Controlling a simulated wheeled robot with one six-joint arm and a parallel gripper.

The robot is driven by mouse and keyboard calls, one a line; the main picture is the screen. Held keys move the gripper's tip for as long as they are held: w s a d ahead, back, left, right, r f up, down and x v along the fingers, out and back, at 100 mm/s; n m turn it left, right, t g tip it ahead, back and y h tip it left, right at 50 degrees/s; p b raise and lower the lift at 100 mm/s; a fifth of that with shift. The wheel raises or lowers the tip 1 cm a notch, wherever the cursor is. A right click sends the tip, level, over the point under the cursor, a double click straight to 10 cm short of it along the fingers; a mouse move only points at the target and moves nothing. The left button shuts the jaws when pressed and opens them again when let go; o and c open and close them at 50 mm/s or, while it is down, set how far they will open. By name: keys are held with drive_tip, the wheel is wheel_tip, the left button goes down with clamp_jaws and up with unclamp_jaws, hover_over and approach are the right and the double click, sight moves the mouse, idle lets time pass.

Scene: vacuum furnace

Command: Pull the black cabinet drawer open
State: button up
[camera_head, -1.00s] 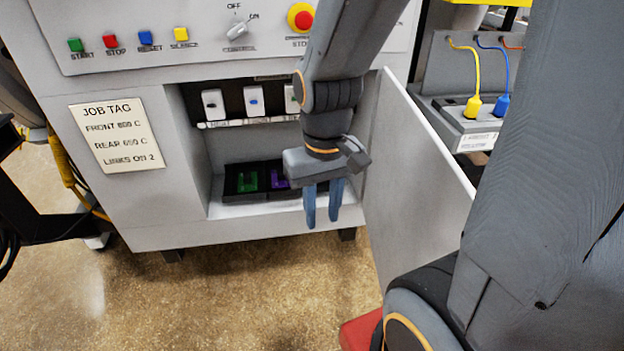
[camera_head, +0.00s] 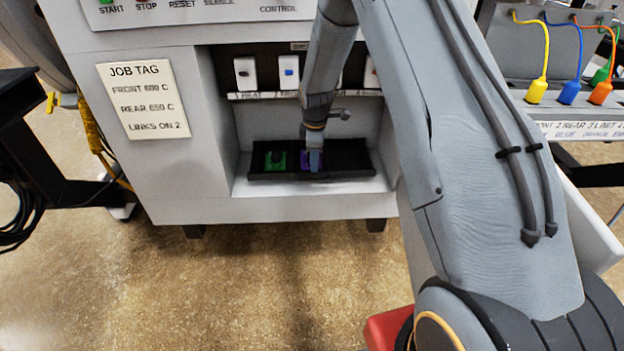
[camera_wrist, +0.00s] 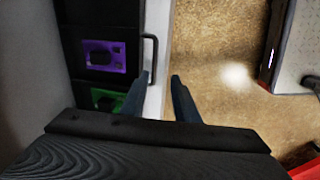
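The black drawer (camera_head: 350,174) sits low in the open bay of the grey cabinet (camera_head: 190,205). It holds a green piece (camera_head: 276,160) and a purple piece (camera_head: 304,160). In the wrist view the drawer (camera_wrist: 88,15) shows at the left, with a thin black bar handle (camera_wrist: 153,50) along its front. My gripper (camera_wrist: 160,75) is open and empty, its two fingers apart. The handle lies just beyond the fingertips, nearer the left finger; contact cannot be told. In the head view my gripper (camera_head: 314,162) is in front of the drawer and hides part of it.
White switches (camera_head: 289,72) line the bay above the drawer. A job tag (camera_head: 142,100) is on the cabinet's left face. A panel with coloured plugs (camera_head: 570,92) stands at the right. The floor (camera_head: 280,290) before the cabinet is clear.

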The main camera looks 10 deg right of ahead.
sight(313, 180)
drive_tip(key=shift+n, duration=0.4)
drive_tip(key=w+f, duration=0.1)
drive_tip(key=f, duration=0.2)
drive_tip(key=w+f, duration=0.1)
drive_tip(key=f, duration=0.2)
drive_tip(key=w+f, duration=0.1)
drive_tip(key=f, duration=0.2)
drive_tip(key=shift+d+f, duration=0.15)
drive_tip(key=shift+f, duration=0.25)
clamp_jaws()
